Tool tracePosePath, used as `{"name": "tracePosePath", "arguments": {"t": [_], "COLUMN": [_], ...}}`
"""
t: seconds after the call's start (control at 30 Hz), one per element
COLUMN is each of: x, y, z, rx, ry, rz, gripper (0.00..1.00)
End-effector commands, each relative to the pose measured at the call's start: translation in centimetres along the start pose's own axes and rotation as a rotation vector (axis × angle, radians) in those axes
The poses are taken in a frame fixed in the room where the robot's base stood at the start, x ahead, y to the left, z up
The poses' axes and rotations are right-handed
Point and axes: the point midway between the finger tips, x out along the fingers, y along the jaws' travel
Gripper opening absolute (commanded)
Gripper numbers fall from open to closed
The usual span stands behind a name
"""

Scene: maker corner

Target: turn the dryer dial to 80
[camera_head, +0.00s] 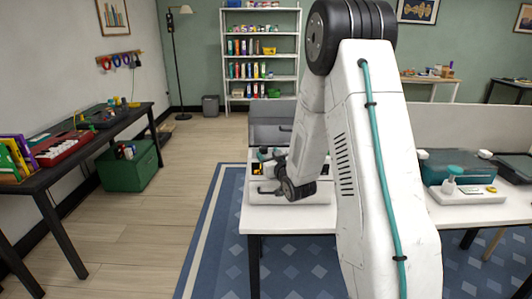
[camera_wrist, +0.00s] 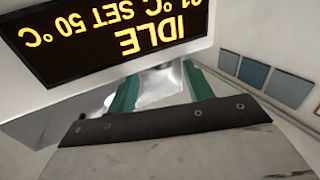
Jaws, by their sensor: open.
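The dryer (camera_head: 290,196) is a white box on the white table, partly hidden by my arm. In the wrist view its dark display (camera_wrist: 105,35) appears upside down, with amber text reading IDLE and SET 50 °C; the current temperature is partly cut off. My gripper (camera_head: 262,173) is at the dryer's front in the head view. In the wrist view its two teal fingers (camera_wrist: 160,86) are apart, just beyond the display's edge. A blurred pale grey shape shows between them; I cannot tell whether it is the dial or whether the fingers touch it.
The wooden floor between is clear.

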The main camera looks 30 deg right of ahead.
Motion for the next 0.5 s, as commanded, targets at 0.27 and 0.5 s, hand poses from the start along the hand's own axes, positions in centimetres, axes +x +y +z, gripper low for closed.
{"name": "tracePosePath", "arguments": {"t": [0.27,0.5], "x": [2.7,2.9], "y": [-0.1,-0.1], "z": [0.0,0.0], "rx": [0.0,0.0], "ry": [0.0,0.0], "rz": [-0.002,-0.001], "gripper": [0.51,0.51]}}
